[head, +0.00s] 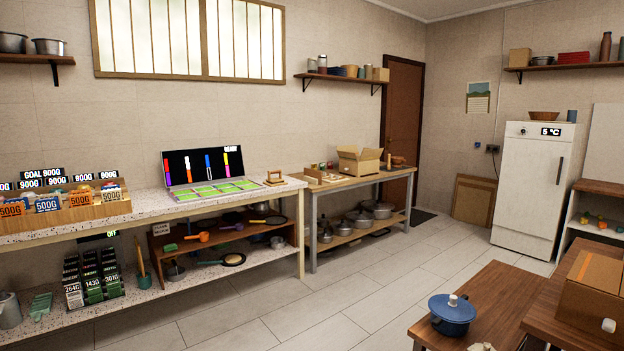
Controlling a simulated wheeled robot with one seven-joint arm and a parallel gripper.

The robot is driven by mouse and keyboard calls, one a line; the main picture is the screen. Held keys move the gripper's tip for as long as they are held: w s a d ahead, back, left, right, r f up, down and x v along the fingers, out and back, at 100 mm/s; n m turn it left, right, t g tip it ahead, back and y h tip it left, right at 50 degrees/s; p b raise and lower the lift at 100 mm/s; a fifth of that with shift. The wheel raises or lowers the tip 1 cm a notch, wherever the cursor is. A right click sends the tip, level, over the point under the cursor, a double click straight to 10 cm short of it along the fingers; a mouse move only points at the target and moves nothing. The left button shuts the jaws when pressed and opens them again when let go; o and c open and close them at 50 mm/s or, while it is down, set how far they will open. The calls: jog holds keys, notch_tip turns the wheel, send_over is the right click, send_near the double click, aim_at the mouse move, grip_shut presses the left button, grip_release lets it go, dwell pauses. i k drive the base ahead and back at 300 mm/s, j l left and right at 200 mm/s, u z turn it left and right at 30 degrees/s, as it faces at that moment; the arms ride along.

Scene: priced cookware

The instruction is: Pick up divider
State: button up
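I cannot single out a divider with certainty. A wooden tray (84,213) on the left counter holds several blocks with number labels; any divider inside it is too small to make out. A small wooden frame-like piece (275,179) stands on the same counter, right of a display with green pads (213,188). On the lower shelf, a rack of dark and green labelled pieces (93,279) stands beside a flat green piece (41,306). My gripper is not in view.
The speckled counter (150,208) runs along the left wall. A wooden table (345,182) with an open cardboard box (360,160) stands beyond it. A blue pot (452,313) sits on a low wooden table at front right. The tiled floor (300,310) between is clear.

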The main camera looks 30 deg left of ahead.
aim_at(315, 174)
jog(key=i+j+u, duration=0.5)
jog(key=u, duration=0.2)
jog(key=i+j+u, duration=0.2)
jog(key=i+u, duration=0.2)
jog(key=i+j+u, duration=0.1)
jog(key=i+u, duration=0.55)
jog(key=u, duration=0.15)
jog(key=i+z, duration=0.15)
jog(key=i, duration=0.4)
jog(key=i+j+z, duration=0.15)
jog(key=i, duration=0.4)
jog(key=i+l+z, duration=0.1)
jog(key=i+z, duration=0.6)
jog(key=i+j+z, duration=0.1)
jog(key=i+z, duration=0.2)
jog(key=i+l, duration=0.15)
jog(key=i, duration=0.3)
jog(key=i+l, duration=0.1)
jog(key=i, duration=0.3)
jog(key=i+l+u, duration=1)
jog(key=l+u, duration=0.2)
jog(key=i+l+u, duration=0.15)
jog(key=l, duration=0.3)
jog(key=l+u, duration=0.1)
jog(key=l, duration=0.35)
jog(key=i, duration=0.05)
